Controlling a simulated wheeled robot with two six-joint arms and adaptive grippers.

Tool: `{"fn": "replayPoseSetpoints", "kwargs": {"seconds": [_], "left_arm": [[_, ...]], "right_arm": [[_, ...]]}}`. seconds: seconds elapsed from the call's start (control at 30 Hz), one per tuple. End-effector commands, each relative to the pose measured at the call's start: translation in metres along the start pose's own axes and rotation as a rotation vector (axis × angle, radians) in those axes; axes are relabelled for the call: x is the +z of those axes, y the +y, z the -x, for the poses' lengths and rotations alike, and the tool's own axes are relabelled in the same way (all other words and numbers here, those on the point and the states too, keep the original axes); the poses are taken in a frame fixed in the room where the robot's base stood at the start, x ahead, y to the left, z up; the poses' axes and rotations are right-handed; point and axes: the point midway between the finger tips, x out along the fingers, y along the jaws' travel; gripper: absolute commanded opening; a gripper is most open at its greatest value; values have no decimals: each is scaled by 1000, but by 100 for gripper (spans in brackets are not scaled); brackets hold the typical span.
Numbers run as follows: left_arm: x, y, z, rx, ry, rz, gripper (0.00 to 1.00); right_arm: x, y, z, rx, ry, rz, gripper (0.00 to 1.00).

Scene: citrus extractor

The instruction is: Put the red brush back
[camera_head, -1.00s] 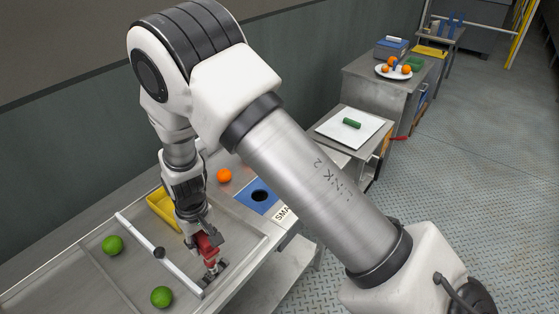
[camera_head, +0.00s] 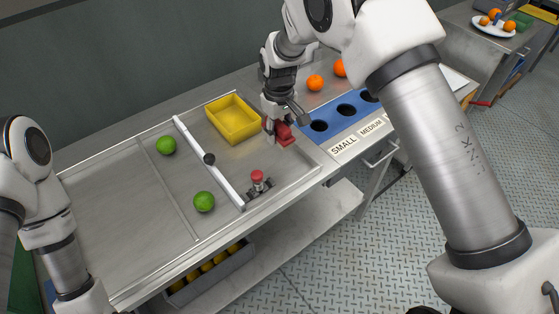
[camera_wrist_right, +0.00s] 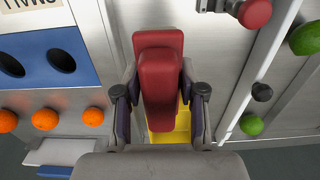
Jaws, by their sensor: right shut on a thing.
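The red brush (camera_head: 285,135) is held in my right gripper (camera_head: 281,120), just right of the yellow tray (camera_head: 232,116) and left of the blue board with holes. In the right wrist view the red brush (camera_wrist_right: 160,70) sits between the two fingers of the right gripper (camera_wrist_right: 161,97), which are shut on it. Part of the yellow tray (camera_wrist_right: 182,130) shows behind it. I cannot tell whether the brush touches the metal surface. My left arm (camera_head: 60,250) enters at the lower left; its gripper is out of view.
A red knob (camera_head: 257,177) on a dark base stands at the near end of a white rail (camera_head: 205,160). The blue board (camera_head: 333,128) and oranges (camera_head: 315,82) are to the right. The left metal tray area is clear.

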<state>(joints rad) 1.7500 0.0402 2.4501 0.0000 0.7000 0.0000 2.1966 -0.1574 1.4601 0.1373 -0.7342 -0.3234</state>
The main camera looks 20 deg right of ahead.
Motion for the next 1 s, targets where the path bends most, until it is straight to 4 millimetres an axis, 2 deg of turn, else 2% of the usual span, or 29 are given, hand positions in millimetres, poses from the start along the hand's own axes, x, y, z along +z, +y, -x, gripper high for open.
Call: {"fn": "replayPoseSetpoints", "kwargs": {"seconds": [0.2, 0.43, 0.53, 0.87, 0.9, 0.97, 1.0], "left_arm": [[0, 0, 15, 0, 0, 0, 91], [0, 0, 26, 0, 0, 0, 91], [0, 0, 33, 0, 0, 0, 91], [0, 0, 27, 0, 0, 0, 91], [0, 0, 27, 0, 0, 0, 91], [0, 0, 28, 0, 0, 0, 91], [0, 0, 28, 0, 0, 0, 91]], "right_arm": [[2, 0, -42, -2, -5, -1, 2], [1, 0, -80, -2, -4, -1, 2], [1, 0, -90, -1, -3, 0, 2], [1, 0, -98, 0, -1, -1, 2], [1, 0, -98, 0, -1, -1, 43], [1, 0, -97, 0, -1, -1, 65], [1, 0, -97, 0, -1, -1, 65]]}}
